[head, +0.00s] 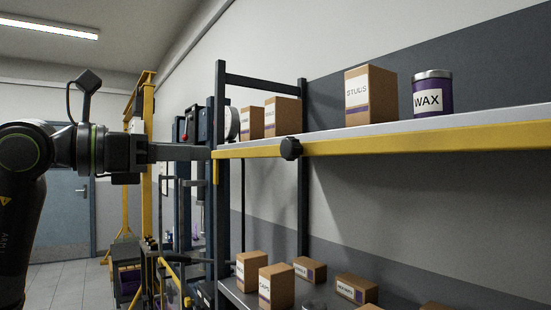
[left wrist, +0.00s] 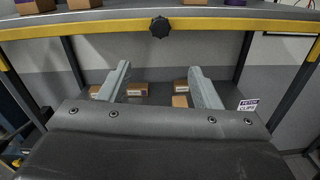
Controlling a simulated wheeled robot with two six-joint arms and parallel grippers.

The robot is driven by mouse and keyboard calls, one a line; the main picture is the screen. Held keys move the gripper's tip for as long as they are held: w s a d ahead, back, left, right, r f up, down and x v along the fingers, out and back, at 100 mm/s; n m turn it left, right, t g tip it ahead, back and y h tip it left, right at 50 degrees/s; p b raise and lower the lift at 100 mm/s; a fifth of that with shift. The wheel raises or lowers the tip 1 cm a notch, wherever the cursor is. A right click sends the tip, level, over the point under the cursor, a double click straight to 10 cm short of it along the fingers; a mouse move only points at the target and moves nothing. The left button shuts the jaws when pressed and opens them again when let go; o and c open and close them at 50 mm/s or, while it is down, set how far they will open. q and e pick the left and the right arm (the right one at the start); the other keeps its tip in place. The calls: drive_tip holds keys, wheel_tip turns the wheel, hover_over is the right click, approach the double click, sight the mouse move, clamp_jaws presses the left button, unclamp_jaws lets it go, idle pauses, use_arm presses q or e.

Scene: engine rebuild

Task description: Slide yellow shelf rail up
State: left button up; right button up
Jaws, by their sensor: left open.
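The yellow shelf rail (head: 410,143) runs along the front edge of the upper shelf. A black knob (head: 290,148) is on it. In the left wrist view the yellow rail (left wrist: 220,24) crosses the top, with the knob (left wrist: 159,27) near its middle. My left gripper (head: 208,152) reaches in from the left at about rail height, its tips near the rail's left end in the head picture. In the left wrist view its fingers (left wrist: 160,74) are spread with nothing between them, and rail and knob appear beyond the tips. My right gripper is not in view.
The upper shelf (head: 330,137) carries a STUDS box (head: 370,96), a WAX can (head: 432,97) and smaller boxes. The lower shelf (head: 238,296) holds several boxes. Dark shelf uprights (head: 303,200) and a yellow frame (head: 147,150) stand nearby. Floor is open at left.

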use_arm(q)
drive_tip(key=p, duration=0.6)
approach(285, 148)
drive_tip(key=shift+t, duration=0.3)
drive_tip(key=x, duration=0.7)
drive_tip(key=shift+w+d, duration=0.1)
drive_tip(key=shift+d, duration=0.3)
drive_tip(key=shift+w+d+f, duration=0.15)
drive_tip(key=shift+w+d, duration=0.2)
drive_tip(key=shift+d, duration=0.05)
